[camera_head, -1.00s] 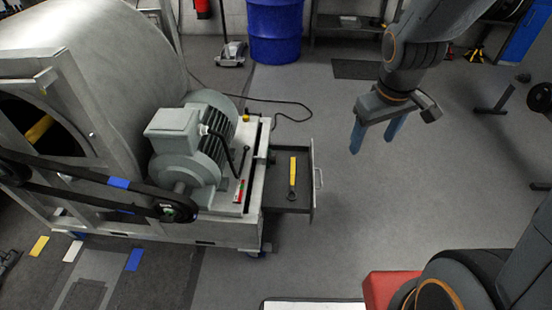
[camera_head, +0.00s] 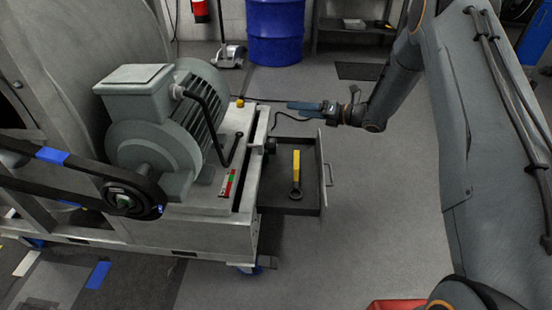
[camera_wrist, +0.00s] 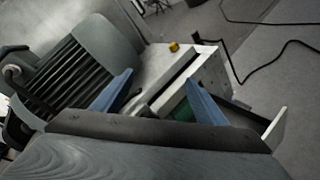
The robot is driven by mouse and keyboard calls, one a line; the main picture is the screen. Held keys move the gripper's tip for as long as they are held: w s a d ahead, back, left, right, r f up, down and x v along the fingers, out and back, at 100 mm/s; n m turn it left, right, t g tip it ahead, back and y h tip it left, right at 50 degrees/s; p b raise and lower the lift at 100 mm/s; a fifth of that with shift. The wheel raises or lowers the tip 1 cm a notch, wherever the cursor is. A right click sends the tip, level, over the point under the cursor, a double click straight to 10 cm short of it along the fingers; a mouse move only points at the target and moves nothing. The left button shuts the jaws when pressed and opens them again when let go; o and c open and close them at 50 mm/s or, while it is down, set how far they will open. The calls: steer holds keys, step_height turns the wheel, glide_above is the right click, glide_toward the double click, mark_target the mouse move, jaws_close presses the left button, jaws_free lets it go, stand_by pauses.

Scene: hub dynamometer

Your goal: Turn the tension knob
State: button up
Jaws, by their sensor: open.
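A black knob (camera_head: 270,146) sticks out of the right side of the motor's base plate (camera_head: 215,190), above an open drawer. I take it for the tension knob. My gripper (camera_head: 291,105) is behind and above the knob, apart from it, with its blue fingers pointing left toward the machine. In the wrist view the two fingers of my gripper (camera_wrist: 158,80) are spread, with nothing between the tips. The base plate's edge (camera_wrist: 180,75) lies beyond them. I cannot clearly make out the knob in the wrist view.
The open drawer (camera_head: 324,180) holds a yellow-handled tool (camera_head: 296,172) and juts out below the knob. The grey motor (camera_head: 170,115) stands on the plate, with a small yellow ball-like piece (camera_head: 240,102) at its back. The floor to the right is partly clear.

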mark_target(273, 147)
steer(key=s+a+f+n+g+y+b, duration=0.1)
steer(key=s+f+n+g+y+b, duration=0.4)
steer(key=f+n, duration=0.6)
steer(key=shift+m+g+h, duration=0.4)
steer(key=shift+m+g, duration=0.2)
steer(key=shift+g, duration=0.3)
steer(key=a, duration=0.2)
steer(key=s+a+b, duration=0.1)
steer(key=a, duration=0.2)
steer(key=a+b, duration=0.1)
steer(key=a, duration=0.2)
steer(key=shift+s+f, duration=0.2)
steer(key=shift+f, duration=0.1)
steer(key=shift+c, duration=0.3)
steer(key=c, duration=1)
steer(key=shift+m, duration=0.3)
